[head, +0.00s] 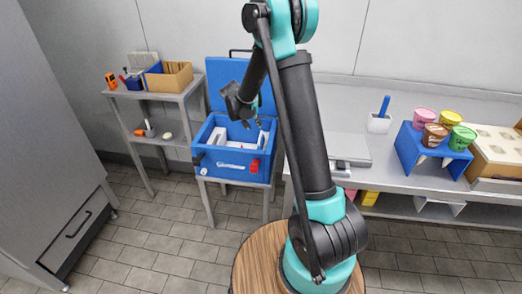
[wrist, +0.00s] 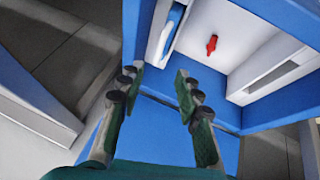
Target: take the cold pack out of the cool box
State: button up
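The blue cool box (head: 228,164) stands on a small grey stand with its lid up at the back. Pale items (head: 217,136) show inside it, partly hidden by my arm. In the wrist view, a white piece with a blue strip (wrist: 172,32) stands along one inner wall of the box; it may be the cold pack, but I cannot tell for sure. My gripper (head: 243,112) is over the box's opening, pointing down. In the wrist view my gripper (wrist: 158,82) has its two fingers apart, with nothing between them.
The box's white inside holds a small red part (wrist: 211,45). A shelf stand with a cardboard box (head: 168,78) is on the left. The counter on the right carries a blue rack (head: 414,150) with several tubs. The floor in front of the cool box is clear.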

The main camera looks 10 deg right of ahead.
aim_at(261, 134)
jog(key=x, duration=1.2)
jog(key=shift+w+d+f, duration=0.1)
jog(key=shift+w+d, duration=0.05)
grip_shut()
